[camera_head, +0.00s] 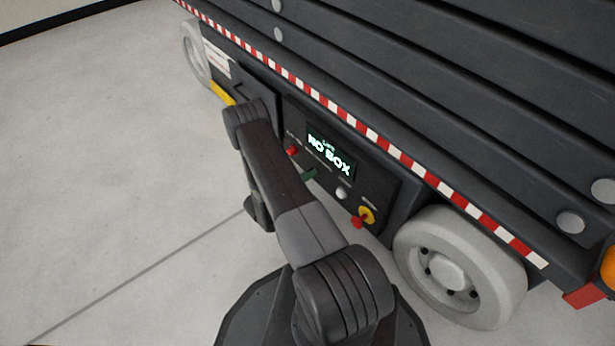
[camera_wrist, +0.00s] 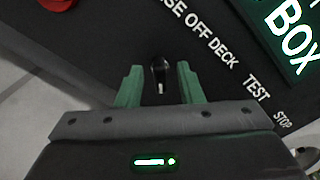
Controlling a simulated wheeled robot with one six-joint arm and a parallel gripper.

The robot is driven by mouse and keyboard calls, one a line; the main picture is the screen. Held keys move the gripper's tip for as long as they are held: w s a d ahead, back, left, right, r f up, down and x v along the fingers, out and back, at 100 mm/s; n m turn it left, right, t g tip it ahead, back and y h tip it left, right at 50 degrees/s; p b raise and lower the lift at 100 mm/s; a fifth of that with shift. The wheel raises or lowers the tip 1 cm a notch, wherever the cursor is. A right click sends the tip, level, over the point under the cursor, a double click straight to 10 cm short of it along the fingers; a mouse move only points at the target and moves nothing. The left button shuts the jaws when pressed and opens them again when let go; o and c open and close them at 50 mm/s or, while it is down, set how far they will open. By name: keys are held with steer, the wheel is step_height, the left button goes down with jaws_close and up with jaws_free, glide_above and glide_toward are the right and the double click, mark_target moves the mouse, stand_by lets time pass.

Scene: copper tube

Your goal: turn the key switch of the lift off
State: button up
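The key switch (camera_wrist: 159,70) of the lift is a small dark knob with a pale strip at its lower end, on the dark control panel. In the wrist view the pale strip points down the picture, and the letters "SE OFF DECK" run slantwise above it. My gripper (camera_wrist: 159,78) has two green fingers, apart, with one on each side of the key switch. A gap shows between each finger and the key, so it is not gripped. In the head view a green finger of my gripper (camera_head: 309,174) shows by the panel; my arm hides the key switch there.
The panel has a lit display (camera_head: 330,152) reading "NO BOX", a red knob (camera_head: 292,150), a white button (camera_head: 342,193) and a red stop button on yellow (camera_head: 358,221). The lift's wheel (camera_head: 460,265) stands to the right. Open floor (camera_head: 110,180) lies left.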

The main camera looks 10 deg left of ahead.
steer(key=shift+w+d, duration=0.15)
jaws_close()
stand_by(0.4)
steer(key=n+b, duration=0.1)
steer(key=n, duration=0.7)
steer(key=shift+n+b, duration=0.3)
steer(key=shift+b, duration=0.1)
stand_by(0.4)
